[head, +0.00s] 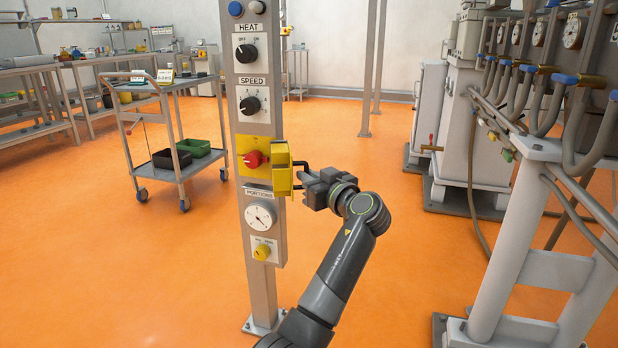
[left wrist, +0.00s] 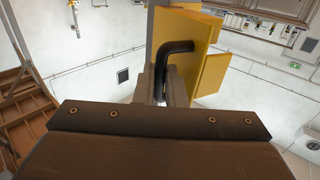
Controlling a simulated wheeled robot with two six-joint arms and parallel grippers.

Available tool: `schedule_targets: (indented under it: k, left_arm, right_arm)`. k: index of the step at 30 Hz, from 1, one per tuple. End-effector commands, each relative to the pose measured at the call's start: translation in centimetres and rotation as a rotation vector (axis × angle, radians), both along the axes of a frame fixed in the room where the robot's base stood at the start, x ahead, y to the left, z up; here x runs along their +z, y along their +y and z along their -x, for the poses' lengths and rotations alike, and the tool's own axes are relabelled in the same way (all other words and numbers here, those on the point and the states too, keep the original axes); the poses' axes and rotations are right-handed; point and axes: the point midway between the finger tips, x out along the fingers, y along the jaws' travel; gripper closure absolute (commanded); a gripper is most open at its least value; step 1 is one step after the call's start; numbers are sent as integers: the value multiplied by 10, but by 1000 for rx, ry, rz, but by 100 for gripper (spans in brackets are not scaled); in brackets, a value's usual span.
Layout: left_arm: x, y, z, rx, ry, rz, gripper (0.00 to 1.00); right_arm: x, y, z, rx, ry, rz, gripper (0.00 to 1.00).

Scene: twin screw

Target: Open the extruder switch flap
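The yellow extruder switch flap (head: 282,166) is swung out to the right on the grey control column, so the red rotary switch (head: 254,159) on its yellow plate shows uncovered. The flap also fills the upper middle of the left wrist view (left wrist: 213,72). A black bent handle (left wrist: 178,46) stands out from the flap. My left gripper (head: 303,176) is just right of the flap, with its fingers (left wrist: 162,86) closed around the lower leg of the handle. The exact finger contact is partly hidden. My right gripper is not in view.
A grey trolley (head: 172,100) stands behind to the left. Pipes and a white frame (head: 520,220) stand at right. Orange floor between is clear.

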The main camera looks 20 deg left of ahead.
Motion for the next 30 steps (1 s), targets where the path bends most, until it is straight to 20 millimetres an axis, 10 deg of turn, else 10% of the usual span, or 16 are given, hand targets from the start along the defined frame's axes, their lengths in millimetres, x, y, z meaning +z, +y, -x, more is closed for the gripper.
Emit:
schedule_targets:
  k: [5, 17, 30]
  left_arm:
    - [3, 0, -1, -5, -3, -3, 68]
    - [0, -8, 4, -5, -1, 0, 68]
    - [-5, -86, 61, -8, -3, 5, 68]
  right_arm:
    - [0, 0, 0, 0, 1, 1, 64]
    - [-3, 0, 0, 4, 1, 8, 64]
    - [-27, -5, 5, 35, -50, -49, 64]
